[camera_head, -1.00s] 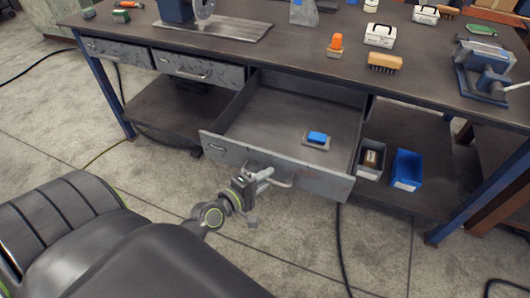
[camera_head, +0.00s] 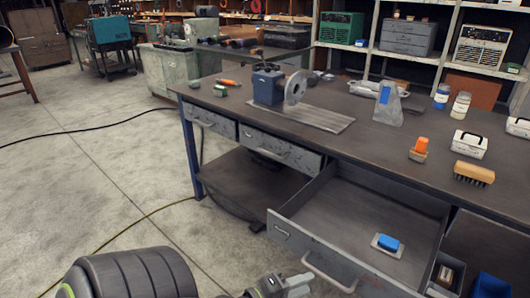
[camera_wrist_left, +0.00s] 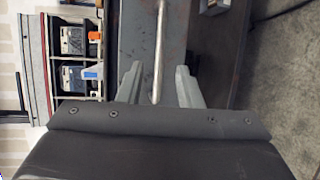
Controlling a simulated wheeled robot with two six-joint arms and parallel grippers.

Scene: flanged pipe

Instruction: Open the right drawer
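The right drawer (camera_head: 350,262) is pulled far out from under the workbench in the head view, its inside in plain sight. Its bar handle (camera_head: 330,276) is on the front panel. My left gripper (camera_head: 300,286) is beside the handle at the bottom edge of the head view, partly cut off. In the left wrist view the handle bar (camera_wrist_left: 161,40) runs between the two spread fingers of my left gripper (camera_wrist_left: 158,70), with gaps at the sides. The fingers are open. My right gripper is not in view.
A blue-topped block (camera_head: 388,243) lies in the drawer. Two shut drawers (camera_head: 280,150) are to the left. Small blue and grey bins (camera_head: 490,286) stand on the shelf at lower right. The workbench top (camera_head: 370,140) holds tools and bottles. The floor at left is mostly clear, with cables.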

